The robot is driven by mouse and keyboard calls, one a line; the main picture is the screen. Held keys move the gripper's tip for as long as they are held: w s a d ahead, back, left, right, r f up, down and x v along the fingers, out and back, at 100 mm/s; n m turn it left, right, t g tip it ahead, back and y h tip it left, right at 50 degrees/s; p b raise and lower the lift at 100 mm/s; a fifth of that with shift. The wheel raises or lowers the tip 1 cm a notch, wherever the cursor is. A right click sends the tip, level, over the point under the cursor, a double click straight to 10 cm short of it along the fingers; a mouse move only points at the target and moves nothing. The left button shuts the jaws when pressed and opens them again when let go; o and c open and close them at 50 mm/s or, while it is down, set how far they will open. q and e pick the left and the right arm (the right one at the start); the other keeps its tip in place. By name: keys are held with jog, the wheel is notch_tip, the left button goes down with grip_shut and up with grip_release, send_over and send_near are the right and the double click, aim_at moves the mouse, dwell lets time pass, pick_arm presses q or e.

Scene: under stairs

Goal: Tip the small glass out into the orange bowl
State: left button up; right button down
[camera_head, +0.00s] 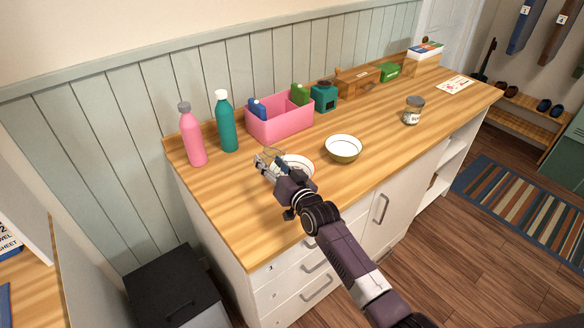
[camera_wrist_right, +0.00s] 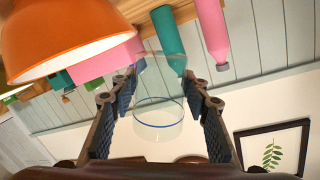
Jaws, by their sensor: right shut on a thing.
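The small clear glass (camera_wrist_right: 158,118), with a thin blue line around it, is between the fingers of my right gripper (camera_wrist_right: 158,108). In the head view the right gripper (camera_head: 268,164) is shut on it above the counter. The glass's tilt and contents are hard to tell. The orange bowl (camera_wrist_right: 65,45) shows large at the upper left of the wrist view, which is turned upside down. In the head view a pale bowl interior with a reddish rim (camera_head: 298,161) shows just beside the gripper, partly hidden by my arm; it looks like the same bowl. My left gripper is out of view.
A second bowl (camera_head: 343,149), white inside, stands to the right. A pink bottle (camera_head: 192,138), a teal bottle (camera_head: 226,125) and a pink bin (camera_head: 280,123) stand along the wall. A jar (camera_head: 413,111) stands farther right. The counter's front left (camera_head: 225,205) is clear.

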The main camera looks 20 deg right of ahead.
aim_at(263, 156)
jog(key=shift+s+a+f+n+t, duration=0.15)
jog(key=shift+a+n+t, duration=0.4)
jog(key=shift+n, duration=0.65)
jog(key=shift+s+a+n, duration=0.15)
jog(key=shift+a+n, duration=0.5)
jog(key=shift+n, duration=0.05)
jog(key=shift+d+n, duration=0.1)
jog(key=shift+n, duration=0.2)
notch_tip(263, 156, up, 4)
jog(key=p, duration=0.3)
